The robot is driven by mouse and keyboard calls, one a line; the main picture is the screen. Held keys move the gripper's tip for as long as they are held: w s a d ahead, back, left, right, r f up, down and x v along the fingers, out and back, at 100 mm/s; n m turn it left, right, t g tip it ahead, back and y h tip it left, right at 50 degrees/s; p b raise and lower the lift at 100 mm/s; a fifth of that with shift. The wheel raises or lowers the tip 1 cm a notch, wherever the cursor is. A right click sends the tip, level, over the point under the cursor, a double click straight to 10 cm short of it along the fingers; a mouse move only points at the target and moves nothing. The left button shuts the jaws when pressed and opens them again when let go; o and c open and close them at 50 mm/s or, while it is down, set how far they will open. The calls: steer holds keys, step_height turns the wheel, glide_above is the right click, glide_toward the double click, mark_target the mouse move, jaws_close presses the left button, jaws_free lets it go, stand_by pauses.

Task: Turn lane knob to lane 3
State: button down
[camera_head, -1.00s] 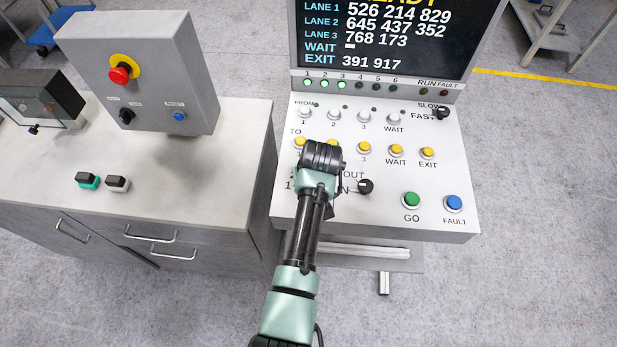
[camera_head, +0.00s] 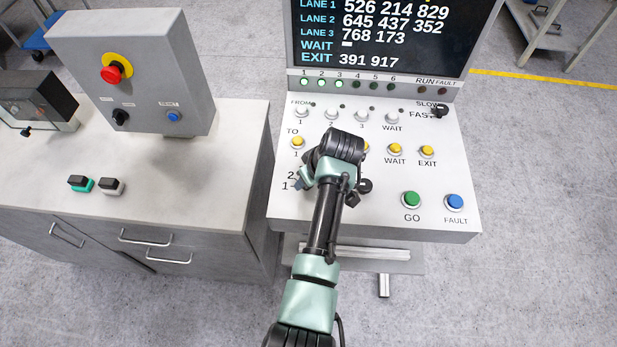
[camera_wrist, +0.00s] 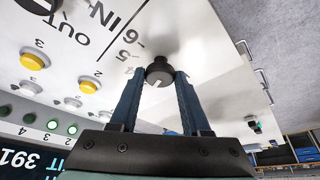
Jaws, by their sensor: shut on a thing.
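The lane knob (camera_wrist: 160,68) is a round black knob with a white mark, at the upper middle of the wrist view. My gripper (camera_wrist: 160,80) is shut on it, with one dark blue finger on each side. Printed numbers 4, 5 and 6 show beside the knob in the wrist view. In the head view my wrist and gripper (camera_head: 306,180) cover the knob, and only the labels 1 and 2 show to its left. I cannot tell which number the knob points at.
The black IN/OUT knob (camera_head: 365,186) is close to the right of my wrist. Yellow TO buttons (camera_head: 396,150), a green GO button (camera_head: 411,200) and a blue FAULT button (camera_head: 455,202) are on the same panel. A grey box with a red emergency button (camera_head: 112,73) stands at left.

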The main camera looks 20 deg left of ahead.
steer(key=shift+w+r, duration=0.1)
steer(key=shift+r, duration=0.05)
steer(key=shift+c, duration=1.9)
jaws_free()
steer(key=b+v, duration=0.2)
steer(key=v, duration=1)
steer(key=shift+s+d+r, duration=0.2)
steer(key=shift+r, duration=0.1)
